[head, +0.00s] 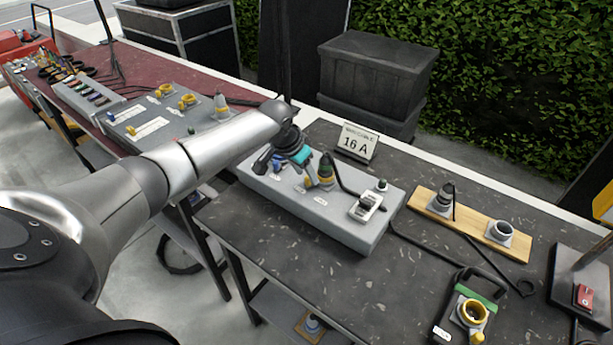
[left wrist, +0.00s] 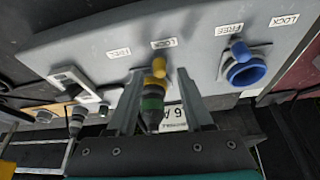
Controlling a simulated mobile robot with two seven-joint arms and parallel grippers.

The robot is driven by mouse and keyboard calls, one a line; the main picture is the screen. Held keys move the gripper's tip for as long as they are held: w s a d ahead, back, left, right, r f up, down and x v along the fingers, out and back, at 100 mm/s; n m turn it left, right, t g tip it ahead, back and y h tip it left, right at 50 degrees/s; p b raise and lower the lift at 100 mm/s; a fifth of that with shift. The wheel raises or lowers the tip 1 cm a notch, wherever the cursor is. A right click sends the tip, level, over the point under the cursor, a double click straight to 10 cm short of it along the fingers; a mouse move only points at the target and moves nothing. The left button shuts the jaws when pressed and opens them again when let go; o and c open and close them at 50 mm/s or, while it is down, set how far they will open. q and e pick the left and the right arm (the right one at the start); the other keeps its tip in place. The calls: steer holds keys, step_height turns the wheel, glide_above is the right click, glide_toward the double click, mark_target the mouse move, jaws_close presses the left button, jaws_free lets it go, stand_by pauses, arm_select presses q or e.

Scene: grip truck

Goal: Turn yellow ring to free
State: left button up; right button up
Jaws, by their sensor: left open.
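The yellow ring (left wrist: 158,69) sits around a black and green plug (left wrist: 152,104) on the grey box (left wrist: 90,40). Its tab points up toward the LOCK label (left wrist: 164,43); a FREE label (left wrist: 118,52) is to the left. My left gripper (left wrist: 157,88) is open, with one finger on each side of the ring and plug. Contact cannot be told. In the head view, my left gripper (head: 284,172) is over the box, and the yellow ring (head: 324,180) shows just right of it, partly hidden. My right gripper is not in view.
A blue ring socket (left wrist: 245,70) is right of my left gripper in the wrist view. A black cable leaves the plug. A wooden board with sockets (head: 510,238) is to the right. The table front (head: 300,270) is clear.

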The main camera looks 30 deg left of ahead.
arm_select(q)
steer(key=shift+w+f, duration=0.25)
steer(key=shift+f, duration=0.3)
steer(key=shift+c, duration=0.2)
jaws_close()
